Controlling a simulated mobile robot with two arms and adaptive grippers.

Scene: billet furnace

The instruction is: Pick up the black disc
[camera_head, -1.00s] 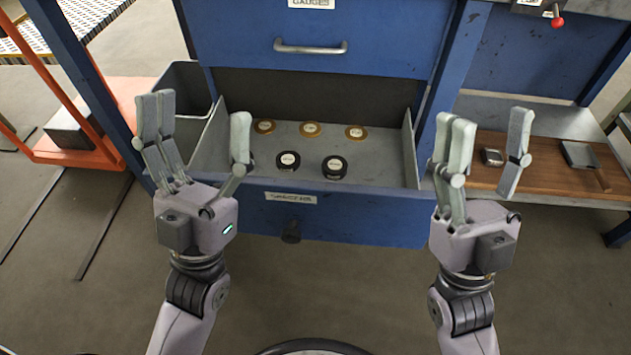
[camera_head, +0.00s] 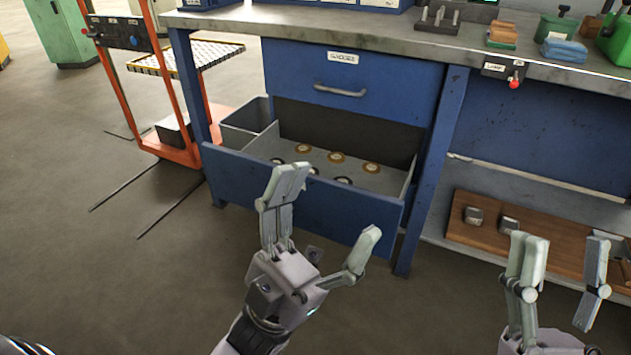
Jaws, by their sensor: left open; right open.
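Two dark discs lie toward the front of the open drawer (camera_head: 300,200), the left black disc (camera_head: 313,170) and the right black disc (camera_head: 345,180); the front panel partly hides them. Several brass-coloured discs (camera_head: 336,157) lie around and behind them. My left gripper (camera_head: 325,212) is open and empty in front of the drawer's front panel, on the near side of the discs. My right gripper (camera_head: 563,256) is open and empty at the lower right, in front of the lower shelf.
A closed drawer (camera_head: 352,95) is above the open one, under the workbench top (camera_head: 420,40). A grey bin (camera_head: 245,122) stands to the left. The shelf board (camera_head: 480,236) at right holds metal pieces.

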